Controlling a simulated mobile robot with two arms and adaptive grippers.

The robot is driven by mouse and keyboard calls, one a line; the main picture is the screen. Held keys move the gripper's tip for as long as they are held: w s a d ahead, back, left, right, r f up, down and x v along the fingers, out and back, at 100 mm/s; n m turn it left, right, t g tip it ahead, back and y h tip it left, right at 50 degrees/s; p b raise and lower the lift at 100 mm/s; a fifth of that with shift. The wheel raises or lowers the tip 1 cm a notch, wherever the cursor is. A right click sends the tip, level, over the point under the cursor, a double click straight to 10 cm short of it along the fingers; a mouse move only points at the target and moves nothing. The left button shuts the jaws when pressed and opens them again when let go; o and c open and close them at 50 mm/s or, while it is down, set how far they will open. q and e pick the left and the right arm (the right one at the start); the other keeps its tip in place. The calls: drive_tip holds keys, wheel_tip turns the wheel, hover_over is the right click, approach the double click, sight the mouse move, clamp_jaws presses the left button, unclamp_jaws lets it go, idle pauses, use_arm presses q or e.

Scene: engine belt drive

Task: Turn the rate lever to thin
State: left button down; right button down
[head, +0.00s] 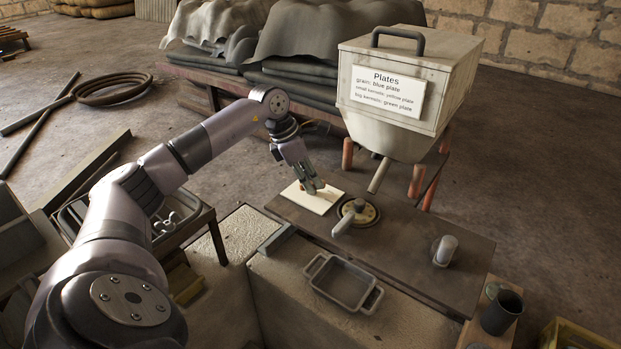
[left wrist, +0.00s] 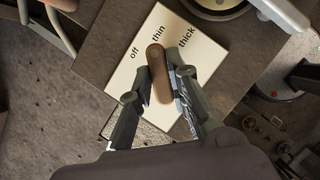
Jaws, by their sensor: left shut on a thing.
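The rate lever (left wrist: 157,72) is a brown rounded bar on a pale plate (left wrist: 122,75) marked off, thin and thick. In the left wrist view its far end lies just below the word thin, with off to its left and thick to its right. My left gripper (head: 312,188) is over the plate (head: 320,203) in the head view. Its fingers are on both sides of the lever, shut on it. In the head view the lever is mostly hidden by the fingers. My right gripper is not in view.
A round dial with a pale handle (head: 346,220) is right of the plate. A hopper with a Plates label (head: 388,92) stands behind. A metal tray (head: 340,284) is in front, and a grey knob (head: 445,249) and dark cup (head: 502,312) are at right.

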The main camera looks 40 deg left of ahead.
use_arm(q)
drive_tip(key=shift+r, duration=0.1)
idle(0.4)
drive_tip(key=c, duration=1.5)
unclamp_jaws()
drive_tip(key=v, duration=1.2)
drive_tip(key=shift+a, duration=0.15)
drive_tip(key=shift+w, duration=0.1)
